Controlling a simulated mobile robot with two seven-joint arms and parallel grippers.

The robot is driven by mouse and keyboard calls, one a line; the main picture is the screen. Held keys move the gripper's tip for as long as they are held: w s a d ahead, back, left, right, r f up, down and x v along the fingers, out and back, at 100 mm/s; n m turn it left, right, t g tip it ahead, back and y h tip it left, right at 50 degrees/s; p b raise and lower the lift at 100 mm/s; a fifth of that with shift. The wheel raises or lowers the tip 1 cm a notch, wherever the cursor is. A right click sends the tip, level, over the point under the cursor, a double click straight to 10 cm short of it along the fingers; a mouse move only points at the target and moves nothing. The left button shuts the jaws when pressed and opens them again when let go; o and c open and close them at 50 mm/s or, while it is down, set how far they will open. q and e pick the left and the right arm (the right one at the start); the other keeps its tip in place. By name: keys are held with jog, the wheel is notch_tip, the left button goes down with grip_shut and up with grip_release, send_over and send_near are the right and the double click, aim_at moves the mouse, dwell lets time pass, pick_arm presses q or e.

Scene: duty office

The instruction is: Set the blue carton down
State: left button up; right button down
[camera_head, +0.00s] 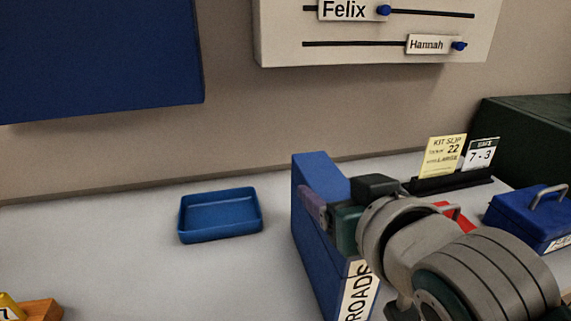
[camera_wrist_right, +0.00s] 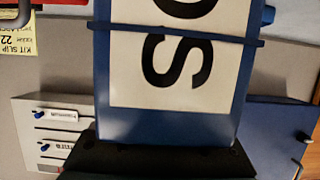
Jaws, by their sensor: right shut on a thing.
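The blue carton (camera_head: 307,257) is upright at the centre right of the head view, with a white label reading "ROADS" on one side. My right gripper (camera_head: 332,207) is shut on its upper part, with my wrist and arm reaching in from the lower right. In the right wrist view the carton (camera_wrist_right: 172,127) fills the middle, its label partly showing, with a dark blue band across it. The carton's lower end is cut off in the head view, so I cannot tell whether it touches the desk. My left gripper is out of view.
A blue tray (camera_head: 220,237) stands empty left of the carton on the grey desk (camera_head: 120,250). A blue lidded box (camera_head: 520,212) and a card holder (camera_head: 452,183) stand to the right. A yellow-and-orange object (camera_head: 38,310) is at lower left. Desk between is clear.

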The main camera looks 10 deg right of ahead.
jog(key=shift+r, duration=0.1)
jog(key=shift+c, duration=2.4)
grip_release()
jog(key=shift+f, duration=0.2)
jog(key=o, duration=0.5)
jog(key=shift+c, duration=0.2)
jog(key=shift+r, duration=0.1)
jog(key=shift+r, duration=0.15)
jog(key=p+v, duration=0.1)
jog(key=v, duration=1.1)
